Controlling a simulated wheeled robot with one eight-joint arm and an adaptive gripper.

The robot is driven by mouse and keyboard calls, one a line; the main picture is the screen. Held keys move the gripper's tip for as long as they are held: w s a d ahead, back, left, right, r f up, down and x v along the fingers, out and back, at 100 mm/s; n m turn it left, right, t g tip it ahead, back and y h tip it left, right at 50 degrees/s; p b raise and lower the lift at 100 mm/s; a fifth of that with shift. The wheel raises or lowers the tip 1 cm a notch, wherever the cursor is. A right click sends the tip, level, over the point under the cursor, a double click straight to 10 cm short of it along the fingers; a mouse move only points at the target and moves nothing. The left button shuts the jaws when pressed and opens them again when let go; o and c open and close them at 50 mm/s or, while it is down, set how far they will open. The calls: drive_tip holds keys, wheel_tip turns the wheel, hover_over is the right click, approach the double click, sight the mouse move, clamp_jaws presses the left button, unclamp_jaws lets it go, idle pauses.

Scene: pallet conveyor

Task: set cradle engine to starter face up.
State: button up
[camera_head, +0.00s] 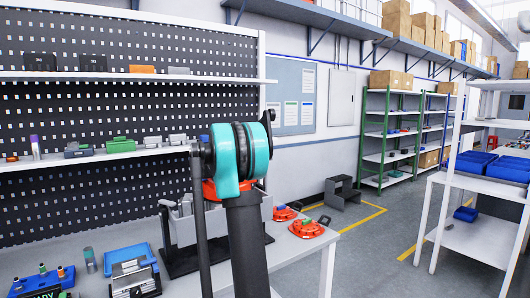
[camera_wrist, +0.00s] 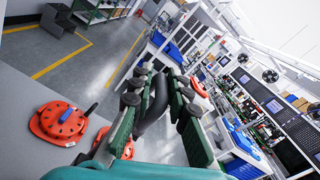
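A grey block-like engine (camera_head: 184,226) sits in a dark cradle (camera_head: 181,267) on the bench, behind my teal and dark arm in the head view. The arm hides its right part, and I cannot tell which face is up. My gripper (camera_wrist: 160,92) shows in the wrist view with its two green-padded fingers apart. No held object is clear between them; a dark curved part there is hard to make out. The gripper cannot be made out in the head view. The engine cannot be made out in the wrist view.
A blue tray (camera_head: 128,256) and small fixtures (camera_head: 42,280) stand at the front left. A pegboard with shelves (camera_head: 130,155) backs the bench.

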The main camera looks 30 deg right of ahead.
drive_tip(key=o, duration=0.3)
drive_tip(key=shift+w+f, duration=0.15)
drive_tip(key=shift+f, duration=0.05)
drive_tip(key=a, duration=0.8)
drive_tip(key=s+a, duration=0.1)
drive_tip(key=a, duration=0.3)
